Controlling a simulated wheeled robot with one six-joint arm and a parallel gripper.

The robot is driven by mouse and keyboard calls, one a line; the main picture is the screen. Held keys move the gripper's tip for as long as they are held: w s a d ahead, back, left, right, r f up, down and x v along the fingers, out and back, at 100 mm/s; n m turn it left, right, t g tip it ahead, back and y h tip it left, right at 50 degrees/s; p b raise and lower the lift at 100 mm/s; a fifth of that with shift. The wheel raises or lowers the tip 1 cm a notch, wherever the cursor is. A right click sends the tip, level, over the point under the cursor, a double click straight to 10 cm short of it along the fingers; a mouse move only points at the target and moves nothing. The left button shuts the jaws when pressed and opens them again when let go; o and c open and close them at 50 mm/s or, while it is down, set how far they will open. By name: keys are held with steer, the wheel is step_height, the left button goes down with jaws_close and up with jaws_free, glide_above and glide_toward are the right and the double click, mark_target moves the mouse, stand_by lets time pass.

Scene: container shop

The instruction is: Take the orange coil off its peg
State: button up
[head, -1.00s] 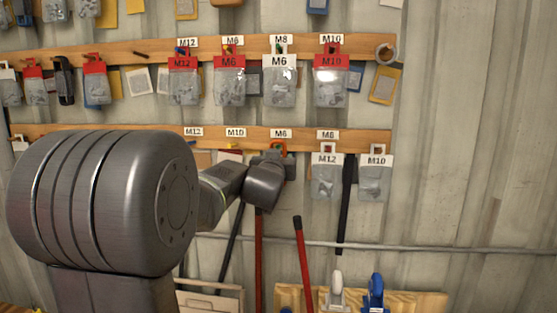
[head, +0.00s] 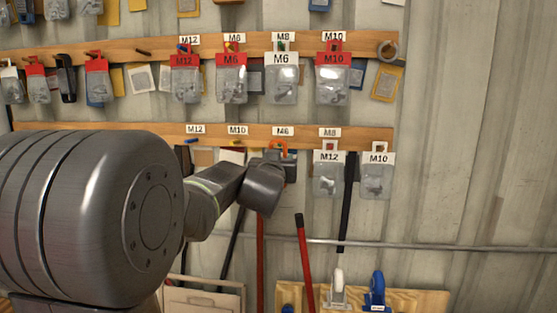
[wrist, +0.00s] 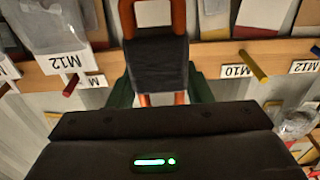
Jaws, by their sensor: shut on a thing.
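The orange coil (head: 279,146) shows as a small arch under the M6 label on the lower wooden rail, just past my gripper. In the wrist view its two orange strands (wrist: 179,18) run through a dark band. My gripper (wrist: 160,90) is shut on the coil at this band, with a green finger on each side. Orange ends show below the band. The far end of the loop is cut off by the frame, and its peg is hidden, so I cannot tell whether the coil still rests on it.
Bags marked M12 (head: 327,172) and M10 (head: 376,175) hang close to the right. A yellow peg (wrist: 253,65) and a red peg (wrist: 71,85) stick out on either side. Red handles (head: 304,255) stand below the rail. The wall at far right is bare.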

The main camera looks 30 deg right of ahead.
steer(key=shift+v, duration=1.55)
